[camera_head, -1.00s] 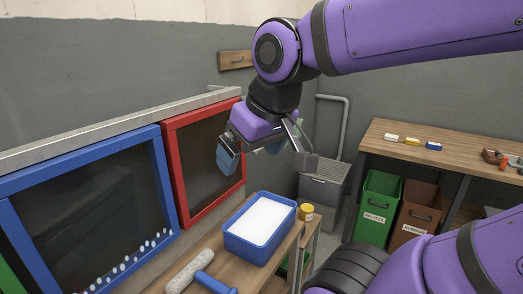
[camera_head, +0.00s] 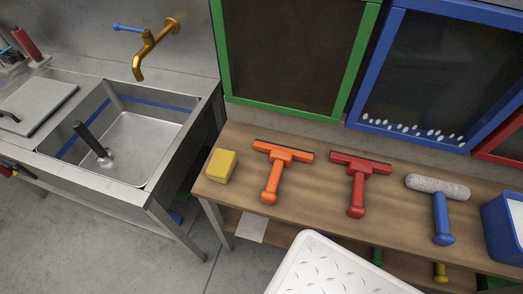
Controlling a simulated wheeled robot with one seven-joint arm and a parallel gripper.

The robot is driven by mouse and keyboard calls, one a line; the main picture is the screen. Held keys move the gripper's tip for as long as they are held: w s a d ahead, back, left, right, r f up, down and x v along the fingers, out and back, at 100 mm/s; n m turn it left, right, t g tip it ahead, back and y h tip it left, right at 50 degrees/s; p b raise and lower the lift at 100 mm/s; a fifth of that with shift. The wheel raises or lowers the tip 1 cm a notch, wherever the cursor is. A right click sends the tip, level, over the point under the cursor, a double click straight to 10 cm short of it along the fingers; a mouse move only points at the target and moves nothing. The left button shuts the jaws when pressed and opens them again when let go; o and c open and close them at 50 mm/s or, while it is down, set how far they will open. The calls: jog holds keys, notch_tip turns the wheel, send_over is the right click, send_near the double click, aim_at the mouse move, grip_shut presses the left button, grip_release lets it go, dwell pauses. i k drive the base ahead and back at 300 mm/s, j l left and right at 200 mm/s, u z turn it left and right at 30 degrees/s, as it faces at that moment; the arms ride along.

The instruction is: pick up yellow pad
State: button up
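The yellow pad (camera_head: 221,165) is a small yellow block. It lies at the left end of the wooden table (camera_head: 320,222), beside the sink's right edge. Nothing covers it and nothing touches it. My gripper is not in view now, so I cannot see where it is relative to the pad.
An orange squeegee (camera_head: 272,168), a red squeegee (camera_head: 358,182), a roller (camera_head: 440,205) and a blue tray (camera_head: 502,230) lie right of the pad. A steel sink (camera_head: 128,150) with a brass tap (camera_head: 148,50) stands left. Framed panels lean behind the table.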

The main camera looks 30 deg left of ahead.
aim_at(223, 162)
jog(key=k+u, duration=0.25)
jog(key=k+j+u, duration=0.1)
jog(key=u, duration=0.2)
jog(key=k+u, duration=0.1)
jog(key=u, duration=0.9)
